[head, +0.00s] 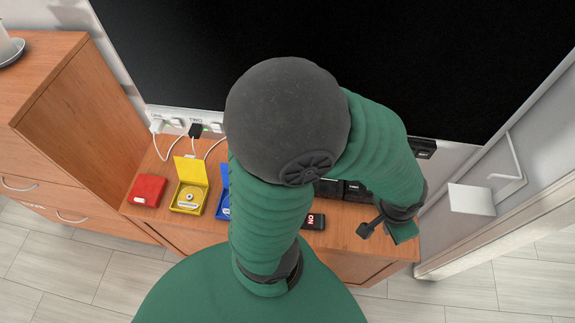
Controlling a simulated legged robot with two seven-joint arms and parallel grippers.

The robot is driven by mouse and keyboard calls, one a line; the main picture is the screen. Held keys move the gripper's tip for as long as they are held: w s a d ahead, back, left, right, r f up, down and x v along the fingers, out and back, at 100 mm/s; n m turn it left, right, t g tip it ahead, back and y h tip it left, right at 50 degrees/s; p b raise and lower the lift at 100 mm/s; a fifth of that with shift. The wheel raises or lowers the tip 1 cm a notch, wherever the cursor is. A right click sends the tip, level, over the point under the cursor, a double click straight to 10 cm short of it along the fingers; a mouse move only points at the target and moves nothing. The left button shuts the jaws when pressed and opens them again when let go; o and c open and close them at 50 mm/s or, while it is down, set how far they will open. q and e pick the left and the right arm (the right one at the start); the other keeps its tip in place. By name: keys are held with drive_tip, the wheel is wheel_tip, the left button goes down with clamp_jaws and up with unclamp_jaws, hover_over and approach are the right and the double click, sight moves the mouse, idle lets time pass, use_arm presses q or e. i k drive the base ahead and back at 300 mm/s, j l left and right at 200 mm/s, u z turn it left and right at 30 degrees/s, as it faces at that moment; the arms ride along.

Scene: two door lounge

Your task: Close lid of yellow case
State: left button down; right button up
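The yellow case (177,207) stands on the wooden cabinet, left of my arm. Its lid (190,170) is raised at the back, and a pale disc (189,197) lies inside. One green arm of mine rises in the middle, bends at a big grey joint and comes down on the right. I take it as my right arm. Its gripper (382,231) is over the right end of the cabinet, well away from the yellow case. Its fingers are small and partly hidden, so their opening is unclear. My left gripper is not in view.
A shut red case (148,190) lies left of the yellow one. A blue case (223,195) is right of it, partly behind my arm. Cables and plugs (195,131) run behind the cases. A black screen (460,60) stands behind the wooden cabinet (340,242).

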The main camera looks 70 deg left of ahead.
sight(189, 169)
drive_tip(key=u, duration=0.45)
drive_tip(key=k+u, duration=0.1)
drive_tip(key=u, duration=0.75)
drive_tip(key=j+u, duration=0.15)
drive_tip(key=u, duration=0.3)
drive_tip(key=k+u, duration=0.1)
drive_tip(key=u, duration=0.35)
drive_tip(key=j+u, duration=0.15)
drive_tip(key=u, duration=0.75)
drive_tip(key=i+j+u, duration=0.1)
drive_tip(key=u, duration=0.25)
drive_tip(key=i+u, duration=0.1)
drive_tip(key=u, duration=0.25)
drive_tip(key=i+u, duration=0.1)
drive_tip(key=u, duration=0.25)
